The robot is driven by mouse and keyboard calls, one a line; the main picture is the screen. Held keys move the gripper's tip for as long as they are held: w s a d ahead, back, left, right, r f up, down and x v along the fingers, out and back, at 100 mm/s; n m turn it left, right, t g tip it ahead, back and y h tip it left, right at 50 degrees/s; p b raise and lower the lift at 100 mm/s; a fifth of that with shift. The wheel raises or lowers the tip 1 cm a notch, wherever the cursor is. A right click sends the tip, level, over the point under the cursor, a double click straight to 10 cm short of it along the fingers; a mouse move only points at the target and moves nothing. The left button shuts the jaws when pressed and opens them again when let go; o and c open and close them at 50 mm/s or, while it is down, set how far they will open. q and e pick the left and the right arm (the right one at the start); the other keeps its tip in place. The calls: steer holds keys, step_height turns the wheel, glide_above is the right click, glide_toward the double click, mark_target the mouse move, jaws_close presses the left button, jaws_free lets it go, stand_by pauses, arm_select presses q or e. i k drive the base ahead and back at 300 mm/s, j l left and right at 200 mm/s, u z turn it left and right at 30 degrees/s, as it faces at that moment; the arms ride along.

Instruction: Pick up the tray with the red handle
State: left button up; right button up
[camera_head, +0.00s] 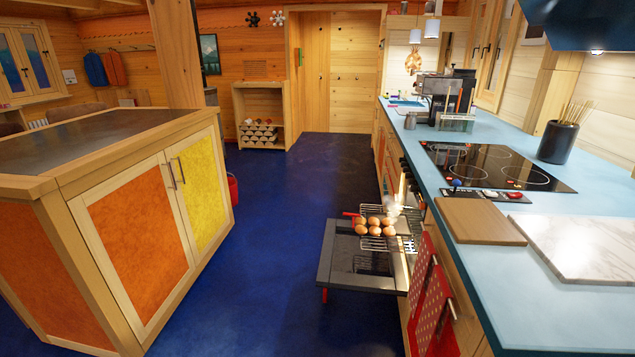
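A tray with a red handle (351,214) extends from the open oven on the right side of the head view. Several round brown items (374,227), like buns or eggs, rest on it. The red handle sticks out to the left, over the lowered oven door (345,258). A wire rack (376,243) shows just below the brown items; I cannot tell whether it is part of the same tray. Pale steam or glare blurs the tray's right end. Neither of my grippers is in view.
A blue counter (560,260) with a black cooktop (490,168) runs along the right. Red dotted towels (430,310) hang below its front edge. A cabinet island (130,240) stands at left. The blue floor (270,240) between them is clear.

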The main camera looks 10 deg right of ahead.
mark_target(393, 224)
steer(key=i+j, duration=0.1)
steer(key=i, duration=1.15)
steer(key=i+j, duration=0.15)
steer(key=i, duration=1.1)
